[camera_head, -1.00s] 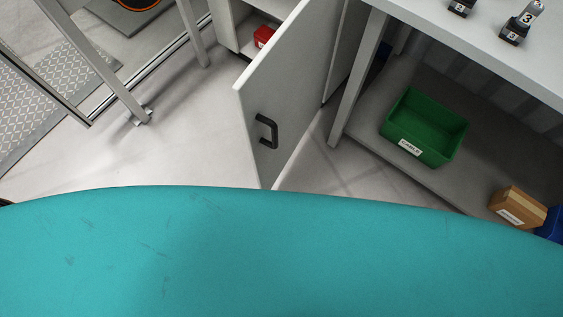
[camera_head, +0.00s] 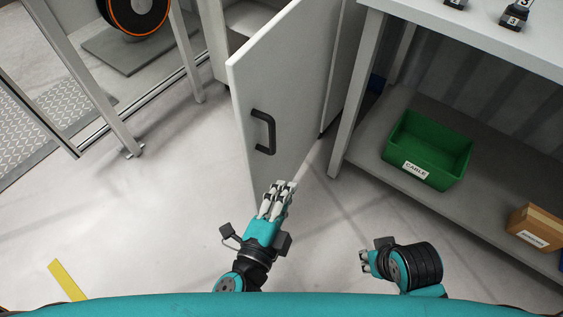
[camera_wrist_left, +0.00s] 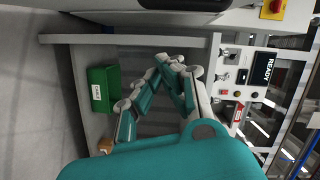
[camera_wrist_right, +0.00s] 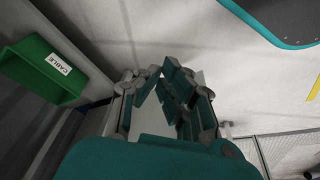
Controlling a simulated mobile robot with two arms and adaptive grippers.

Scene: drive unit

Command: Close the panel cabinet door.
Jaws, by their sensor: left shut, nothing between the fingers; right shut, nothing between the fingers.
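The panel cabinet door (camera_head: 281,90) stands swung open in the head view, a pale grey panel with a black bar handle (camera_head: 263,132) on its face. Part of the cabinet interior (camera_head: 245,22) shows behind it on the left. My left gripper (camera_head: 281,188) is shut and empty, in front of the door's lower edge and below the handle in the picture; I cannot tell whether it touches the door. Its fingers also show in the left wrist view (camera_wrist_left: 168,62). My right gripper (camera_head: 364,260) is shut and empty over the floor to the right, apart from the door.
A workbench (camera_head: 470,40) stands at the right, with a green CABLE bin (camera_head: 430,150) and a cardboard box (camera_head: 537,227) on its lower shelf. A frame leg (camera_head: 188,50) and an orange-rimmed reel (camera_head: 135,15) are at the left. Floor left of the door is clear.

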